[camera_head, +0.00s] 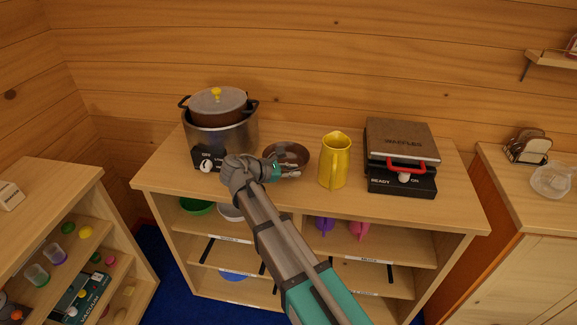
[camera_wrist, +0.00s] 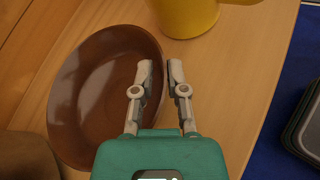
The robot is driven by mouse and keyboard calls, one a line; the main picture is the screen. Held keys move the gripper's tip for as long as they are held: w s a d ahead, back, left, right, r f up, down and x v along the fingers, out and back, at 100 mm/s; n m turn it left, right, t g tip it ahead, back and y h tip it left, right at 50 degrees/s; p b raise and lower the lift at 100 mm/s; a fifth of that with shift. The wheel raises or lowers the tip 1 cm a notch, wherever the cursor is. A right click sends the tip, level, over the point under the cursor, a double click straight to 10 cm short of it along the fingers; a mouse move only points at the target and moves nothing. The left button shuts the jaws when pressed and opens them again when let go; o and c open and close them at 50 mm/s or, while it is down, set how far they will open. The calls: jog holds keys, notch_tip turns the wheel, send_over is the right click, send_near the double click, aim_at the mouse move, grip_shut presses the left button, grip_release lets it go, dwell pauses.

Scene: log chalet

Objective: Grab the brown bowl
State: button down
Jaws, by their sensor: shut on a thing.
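The brown bowl (camera_head: 286,155) stands on the wooden counter top between the cooker pot and the yellow jug. In the wrist view the bowl (camera_wrist: 95,95) is seen from above and looks empty. My gripper (camera_head: 297,173) is at the bowl's front rim in the head view. In the wrist view my gripper (camera_wrist: 160,72) has one finger inside the bowl and one outside, shut on the rim. The bowl appears to rest on the counter; I cannot tell whether it is lifted.
A yellow jug (camera_head: 334,162) stands just right of the bowl. A large metal pot (camera_head: 222,137) with a lidded brown pot on top stands left. A waffle maker (camera_head: 401,151) is further right. The counter's front edge (camera_head: 400,218) is close, with shelves below.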

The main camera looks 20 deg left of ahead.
jog(key=shift+r, duration=0.2)
notch_tip(320, 180, up, 3)
jog(key=p, duration=0.3)
jog(key=s+d+r+p, duration=0.7)
jog(key=s+r+p, duration=0.2)
jog(key=s, duration=0.3)
jog(key=shift+d+r+p, duration=0.2)
jog(key=shift+r+p, duration=0.1)
jog(key=shift+p, duration=0.2)
jog(key=shift+s, duration=0.15)
